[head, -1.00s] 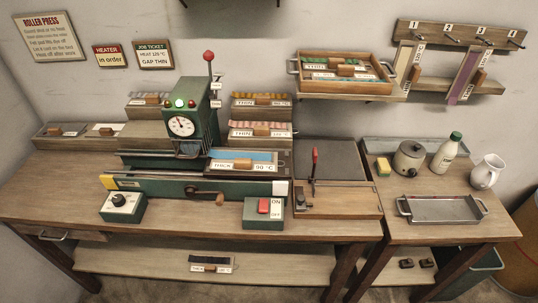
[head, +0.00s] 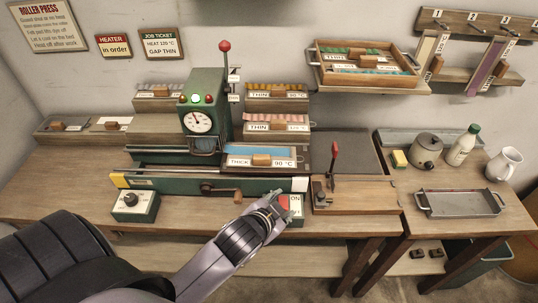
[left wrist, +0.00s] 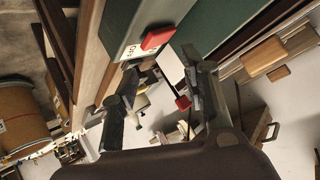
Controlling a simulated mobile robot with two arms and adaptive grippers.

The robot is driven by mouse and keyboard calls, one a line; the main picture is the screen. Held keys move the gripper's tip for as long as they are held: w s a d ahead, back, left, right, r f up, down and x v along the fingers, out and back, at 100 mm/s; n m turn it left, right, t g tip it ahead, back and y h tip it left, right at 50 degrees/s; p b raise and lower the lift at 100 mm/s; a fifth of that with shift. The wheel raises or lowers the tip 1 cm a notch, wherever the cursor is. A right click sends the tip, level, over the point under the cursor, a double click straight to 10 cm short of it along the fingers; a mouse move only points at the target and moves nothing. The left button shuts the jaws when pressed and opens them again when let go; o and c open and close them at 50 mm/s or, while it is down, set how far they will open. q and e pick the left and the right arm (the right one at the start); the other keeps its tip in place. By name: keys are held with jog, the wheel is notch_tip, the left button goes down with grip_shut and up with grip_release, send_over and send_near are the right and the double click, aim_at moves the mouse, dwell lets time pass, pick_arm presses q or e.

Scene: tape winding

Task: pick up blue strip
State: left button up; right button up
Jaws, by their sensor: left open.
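A light-blue strip (head: 258,151) lies in the tray labelled THICK 90 °C (head: 235,161), just right of the green roller press (head: 203,110). Another bluish strip (head: 392,71) shows in the wooden tray on the wall shelf, near a green one. My left gripper (head: 277,203) is in front of the press bench, by the ON/OFF switch box (head: 297,208), which it partly hides. In the left wrist view my left gripper (left wrist: 163,76) has its fingers apart and nothing between them, with the red switch (left wrist: 157,38) just beyond. My right gripper is not in view.
Trays of brown and pink strips (head: 277,122) stand behind the blue one. A red-knobbed lever (head: 334,158) rises to its right. A crank (head: 220,190) juts from the press front.

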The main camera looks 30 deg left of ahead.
pick_arm(q)
jog(key=w+d+r+m+t+h, duration=0.2)
jog(key=w+r+m+t, duration=0.15)
jog(key=r, duration=0.35)
jog(key=w+d+r+m+t+h, duration=0.1)
jog(key=w+d+r+m+t, duration=0.1)
jog(key=w+d+r, duration=0.3)
jog(key=w+r+m+t+h, duration=0.2)
jog(key=w+r+m+t, duration=0.1)
jog(key=r, duration=0.5)
jog(key=d+r+m+g+h, duration=0.1)
jog(key=d+r+m+h, duration=0.7)
jog(key=m+h, duration=0.3)
jog(key=s+d+r+m+g+h, duration=0.2)
jog(key=d+m+g+h, duration=0.1)
jog(key=m+g, duration=0.3)
jog(key=m+g+y+p, duration=0.3)
jog(key=m+g+y, duration=0.9)
jog(key=m+y, duration=0.6)
send_over(262, 156)
jog(key=shift+n, duration=0.25)
jog(key=f, duration=1.9)
jog(key=shift+d+f, duration=0.25)
jog(key=shift+f, duration=0.4)
jog(key=f+p, duration=0.1)
jog(key=f, duration=0.2)
jog(key=f+p, duration=0.1)
jog(key=shift+s+a+f+p, duration=0.1)
jog(key=shift+a+f+p, duration=0.2)
jog(key=shift+f, duration=0.4)
